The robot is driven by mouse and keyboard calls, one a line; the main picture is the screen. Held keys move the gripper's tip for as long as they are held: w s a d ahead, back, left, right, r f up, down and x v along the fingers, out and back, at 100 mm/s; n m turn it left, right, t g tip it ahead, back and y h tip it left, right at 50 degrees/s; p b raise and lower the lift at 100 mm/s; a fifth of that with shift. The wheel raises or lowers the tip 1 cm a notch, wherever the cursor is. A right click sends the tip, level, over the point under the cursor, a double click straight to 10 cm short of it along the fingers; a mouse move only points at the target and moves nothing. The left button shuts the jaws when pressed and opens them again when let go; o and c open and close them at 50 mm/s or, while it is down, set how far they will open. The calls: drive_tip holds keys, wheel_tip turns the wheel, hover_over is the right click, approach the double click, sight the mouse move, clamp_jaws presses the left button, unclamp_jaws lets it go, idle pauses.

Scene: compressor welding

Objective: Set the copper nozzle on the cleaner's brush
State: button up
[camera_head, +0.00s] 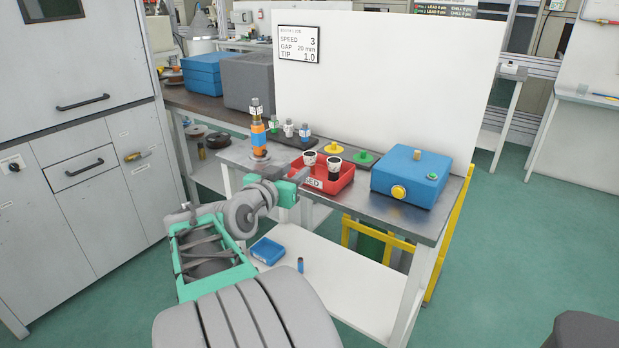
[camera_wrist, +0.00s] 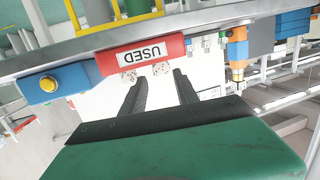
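My gripper (camera_head: 302,175) is at the near left corner of the red tray marked USED (camera_head: 346,184). In the wrist view its two dark fingers (camera_wrist: 159,78) are spread with nothing between them, below the red tray (camera_wrist: 114,66). An upright torch-like stack with copper-orange and blue bands (camera_head: 258,134) stands left of my gripper; its orange tip also shows in the wrist view (camera_wrist: 237,72). I cannot tell whether this orange part is the copper nozzle. A blue box with a yellow button (camera_head: 409,172) stands at right, perhaps the cleaner. No brush can be made out.
Two dark cups with white tops (camera_head: 309,158) stand in the red tray. Behind are yellow (camera_head: 332,148) and green (camera_head: 363,158) discs and a dark rack (camera_head: 283,139) with small cylinders. A white panel (camera_head: 385,80) closes the back. A blue tray (camera_head: 267,250) lies on the lower shelf.

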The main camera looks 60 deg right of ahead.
sight(307, 161)
drive_tip(key=d, duration=0.3)
drive_tip(key=d+f, duration=0.1)
drive_tip(key=d, duration=0.6)
drive_tip(key=shift+w+f, duration=0.2)
drive_tip(key=shift+f, duration=0.05)
drive_tip(key=shift+a, duration=0.1)
clamp_jaws()
